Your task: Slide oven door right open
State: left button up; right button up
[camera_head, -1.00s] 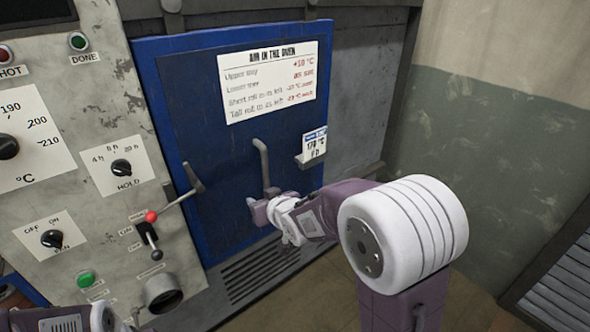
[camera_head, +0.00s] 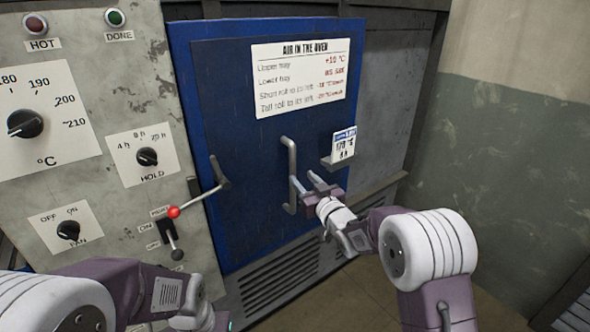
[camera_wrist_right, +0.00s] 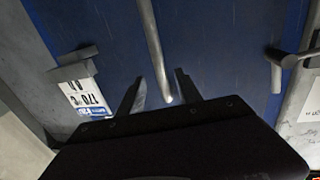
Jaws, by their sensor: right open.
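The blue oven door (camera_head: 225,130) stands shut, as far as I can see, in the head view. Its grey upright bar handle (camera_head: 291,160) is right of the door's middle. My right gripper (camera_head: 302,187) is open at the lower part of the handle, coming from the right. In the right wrist view, the handle (camera_wrist_right: 152,45) runs down between the two open fingertips (camera_wrist_right: 158,85), with no clear grip on it. My left forearm shows at the bottom left; the left gripper's fingers are out of the frame.
A grey lever (camera_head: 222,175) reaches over the door's left edge from the control panel (camera_head: 85,120). A small card holder (camera_head: 342,147) juts out right of the handle. A vent grille (camera_head: 280,280) is below the door.

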aim_at(294, 169)
jog(key=p+x, duration=0.1)
jog(key=x, duration=0.7)
grip_shut()
dwell(1.2)
